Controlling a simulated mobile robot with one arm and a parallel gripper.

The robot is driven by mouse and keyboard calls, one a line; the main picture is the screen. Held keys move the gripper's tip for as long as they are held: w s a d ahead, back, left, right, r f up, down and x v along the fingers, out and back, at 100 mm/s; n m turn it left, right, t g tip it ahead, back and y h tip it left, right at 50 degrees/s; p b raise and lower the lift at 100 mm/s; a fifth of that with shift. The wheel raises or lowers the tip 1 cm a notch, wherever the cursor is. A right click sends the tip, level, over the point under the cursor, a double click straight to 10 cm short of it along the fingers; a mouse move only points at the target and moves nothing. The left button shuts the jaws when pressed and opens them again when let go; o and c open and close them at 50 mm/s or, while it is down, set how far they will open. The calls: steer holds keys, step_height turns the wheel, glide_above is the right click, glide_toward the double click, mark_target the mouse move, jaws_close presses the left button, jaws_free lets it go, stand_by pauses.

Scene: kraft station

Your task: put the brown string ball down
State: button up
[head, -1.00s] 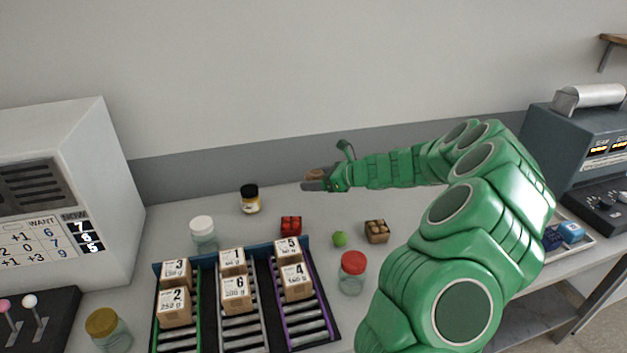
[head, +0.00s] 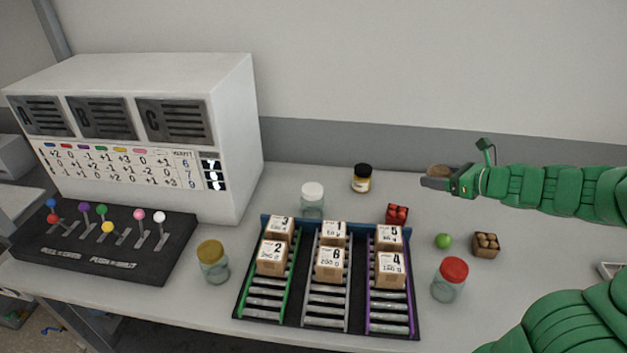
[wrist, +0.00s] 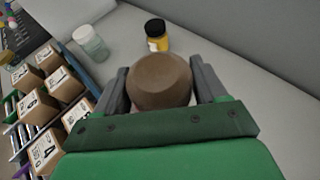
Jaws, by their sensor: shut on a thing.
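My gripper (head: 437,182) is shut on the brown string ball (wrist: 160,82). In the wrist view the ball sits between the two grey fingers. In the head view the ball (head: 441,170) shows as a small brown shape at the fingertips. The gripper is held out level over the back right part of the table (head: 330,184), and the ball appears to be above the surface. The ball's underside is hidden.
A black-lidded yellow jar (head: 362,179) stands left of my gripper. A red box (head: 397,214), a green ball (head: 443,241), a small crate (head: 486,245) and a red-lidded jar (head: 450,279) stand nearer. The roller rack (head: 261,316) holds several numbered boxes.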

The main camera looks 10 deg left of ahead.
step_height(320, 180, up, 10)
steer(key=shift+f, duration=0.25)
steer(key=shift+w+a+r, duration=0.15)
steer(key=shift+r, duration=0.2)
steer(key=shift+w+a+f+m+t, duration=0.15)
steer(key=shift+w+a+m+t, duration=0.15)
steer(key=shift+w+a, duration=0.45)
steer(key=w+a+m+t+h, duration=0.25)
steer(key=w+a, duration=0.25)
steer(key=a, duration=0.3)
steer(key=w+a+m+t+h, duration=0.1)
steer(key=w+a+m+h, duration=0.2)
steer(key=w+a, duration=0.4)
steer(key=s+a+m+h, duration=0.3)
steer(key=a+m+h, duration=0.1)
steer(key=a, duration=0.6)
steer(key=s+a+m+h, duration=0.4)
steer(key=s+a+h, duration=0.1)
steer(key=s+a, duration=0.45)
steer(key=shift+n, duration=0.25)
steer(key=f, duration=0.7)
steer(key=d+f, duration=0.1)
steer(key=f, duration=0.3)
steer(key=shift+s+f, duration=0.1)
steer(key=w+a+f, duration=0.3)
steer(key=w, duration=0.4)
glide_above(294, 182)
steer(key=shift+s+f, duration=0.15)
steer(key=shift+f, duration=4.8)
